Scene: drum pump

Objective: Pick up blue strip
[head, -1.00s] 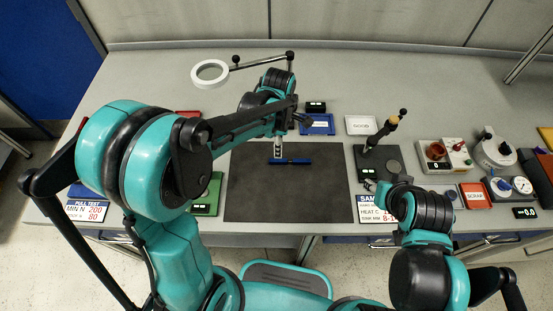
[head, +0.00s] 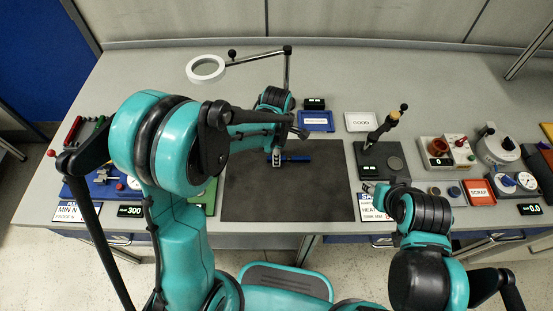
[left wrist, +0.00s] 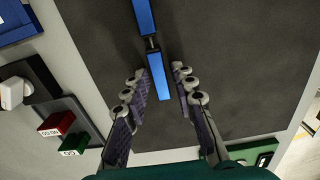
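The blue strip (head: 297,157) lies on the dark mat (head: 320,195), near its back edge. In the left wrist view it shows as two blue lengths, the nearer one (left wrist: 159,78) and the farther one (left wrist: 144,17), joined by a thin dark and metal piece. My left gripper (head: 277,160) is over the strip's left part in the head view. In the left wrist view its fingers are open, one on each side of the nearer length, with visible gaps. My right gripper (head: 373,187) is near the mat's right side, small and partly hidden by its arm.
A blue tray (head: 316,126) and a white GOOD tray (head: 360,128) stand behind the mat. A black stand with a lever (head: 382,158) is right of it. A ring magnifier (head: 206,68) is at the back left. A red scrap tray (head: 481,199) is far right.

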